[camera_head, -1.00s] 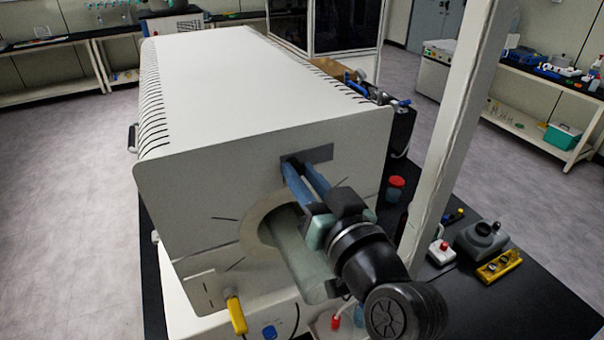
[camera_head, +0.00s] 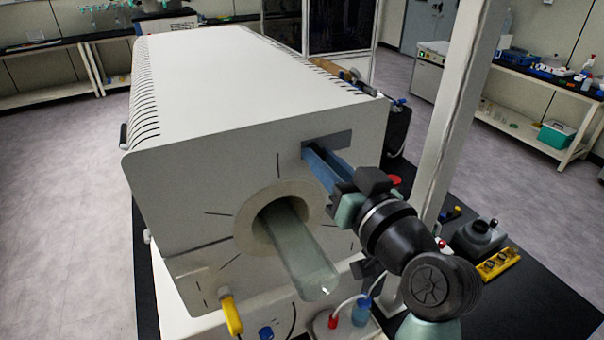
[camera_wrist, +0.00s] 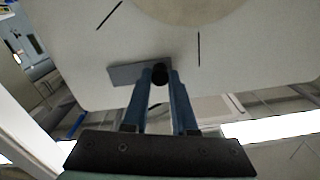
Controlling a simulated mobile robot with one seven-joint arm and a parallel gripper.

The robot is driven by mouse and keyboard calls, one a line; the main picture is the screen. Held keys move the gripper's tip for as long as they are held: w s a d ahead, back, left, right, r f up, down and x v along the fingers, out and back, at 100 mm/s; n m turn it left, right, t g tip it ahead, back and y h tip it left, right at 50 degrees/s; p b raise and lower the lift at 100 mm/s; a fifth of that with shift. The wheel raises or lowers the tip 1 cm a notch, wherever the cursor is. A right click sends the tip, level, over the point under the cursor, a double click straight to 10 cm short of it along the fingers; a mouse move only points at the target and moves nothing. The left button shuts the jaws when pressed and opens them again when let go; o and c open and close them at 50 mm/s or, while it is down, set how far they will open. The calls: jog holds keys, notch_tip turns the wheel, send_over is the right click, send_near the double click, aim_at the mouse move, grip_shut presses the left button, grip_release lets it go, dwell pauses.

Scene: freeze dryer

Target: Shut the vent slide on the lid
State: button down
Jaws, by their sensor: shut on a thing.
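The vent slide (camera_head: 338,142) is a small flat grey plate on the upper right of the white front panel (camera_head: 215,160). It also shows in the wrist view (camera_wrist: 125,75). A dark knob (camera_wrist: 160,76) sits at one end of the plate, between my fingertips. My gripper (camera_head: 311,151) reaches in from the right with its blue fingers, shut on this knob at the plate's left end. In the wrist view my gripper (camera_wrist: 160,80) has a finger on each side of the knob. The fingers hide the knob in the head view.
A glass tube (camera_head: 300,257) sticks out of the round collar (camera_head: 248,227), below and left of my gripper. A pale post (camera_head: 450,130) stands to the right. A yellow-handled part (camera_head: 231,313) is at the lower left. Small items stand on the black bench at right.

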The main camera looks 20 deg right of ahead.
jog(key=shift+d, duration=0.65)
jog(key=c, duration=0.7)
grip_release()
jog(key=shift+d, duration=0.1)
jog(key=shift+s, duration=0.1)
jog(key=s+b, duration=0.4)
jog(key=s, duration=0.8)
jog(key=shift+s+d+b, duration=0.1)
jog(key=shift+s+b, duration=0.25)
jog(key=shift+s, duration=0.05)
